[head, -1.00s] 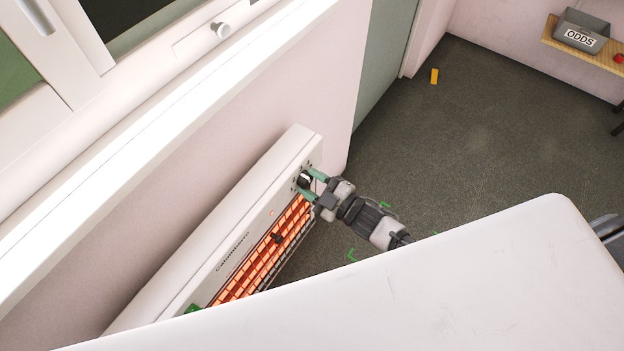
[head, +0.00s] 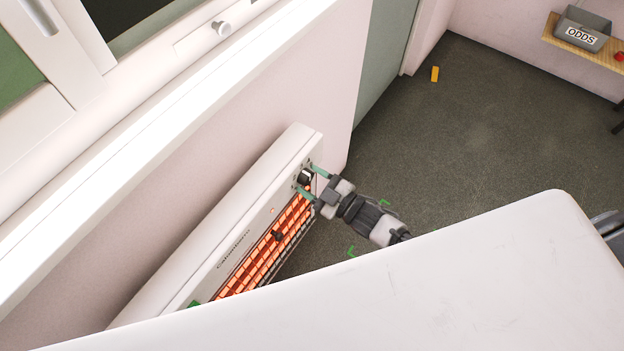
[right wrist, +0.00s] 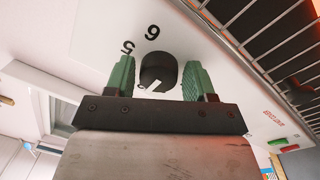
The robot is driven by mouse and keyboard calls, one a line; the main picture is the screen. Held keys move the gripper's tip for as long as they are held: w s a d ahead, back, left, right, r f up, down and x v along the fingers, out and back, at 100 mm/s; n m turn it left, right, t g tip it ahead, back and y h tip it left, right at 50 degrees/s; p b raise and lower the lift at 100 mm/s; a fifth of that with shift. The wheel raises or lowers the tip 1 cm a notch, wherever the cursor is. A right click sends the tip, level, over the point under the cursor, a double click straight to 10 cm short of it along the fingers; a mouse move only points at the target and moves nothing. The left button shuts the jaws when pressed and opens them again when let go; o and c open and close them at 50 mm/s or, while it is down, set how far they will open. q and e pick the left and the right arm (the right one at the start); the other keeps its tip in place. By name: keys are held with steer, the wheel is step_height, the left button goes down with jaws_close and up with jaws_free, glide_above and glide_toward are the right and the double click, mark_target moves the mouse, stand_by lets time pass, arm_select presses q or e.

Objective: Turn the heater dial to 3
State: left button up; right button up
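The heater (head: 215,240) is a long white unit against the wall, with a glowing orange grille. Its black dial (head: 304,177) is at the far end of the white panel. In the right wrist view the dial (right wrist: 158,70) has a white mark pointing to the lower left, and the printed numbers 5 and 6 show beside it. My right gripper (head: 311,182) is at the dial. Its green fingers (right wrist: 160,78) stand on either side of the dial, with small gaps visible. My left gripper is not in view.
A white surface (head: 420,290) fills the front of the head view. A wire guard (right wrist: 262,35) is close to the right finger. A window sill (head: 150,140) runs above the heater. Grey floor (head: 460,130) is open to the right, with a small yellow block (head: 435,74) on it.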

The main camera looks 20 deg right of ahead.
steer(key=shift+o, duration=0.9)
steer(key=v, duration=1)
steer(key=shift+s+d+b, duration=0.25)
steer(key=shift+s+b, duration=0.05)
steer(key=shift+b, duration=0.1)
steer(key=shift+f, duration=0.15)
steer(key=s+d+f+m+g+h, duration=0.2)
steer(key=s+d+f+m+h, duration=0.15)
steer(key=f, duration=0.65)
steer(key=s+d+f+m+g+h, duration=0.2)
steer(key=s+f+m+g+h, duration=0.15)
steer(key=f, duration=0.65)
steer(key=s+f+m+g+h, duration=0.1)
steer(key=s+f+g, duration=0.1)
steer(key=s+f, duration=0.2)
steer(key=s+a+f+m+g+h, duration=0.1)
steer(key=s+f+g, duration=0.2)
steer(key=s, duration=0.8)
steer(key=s+f+m+g+h, duration=0.1)
steer(key=s+f+g, duration=0.2)
steer(key=s+f, duration=0.3)
steer(key=shift+s+a+m+h+p, duration=0.2)
steer(key=shift+s+m+h+p, duration=0.15)
steer(key=shift+s, duration=0.3)
steer(key=shift+g, duration=0.25)
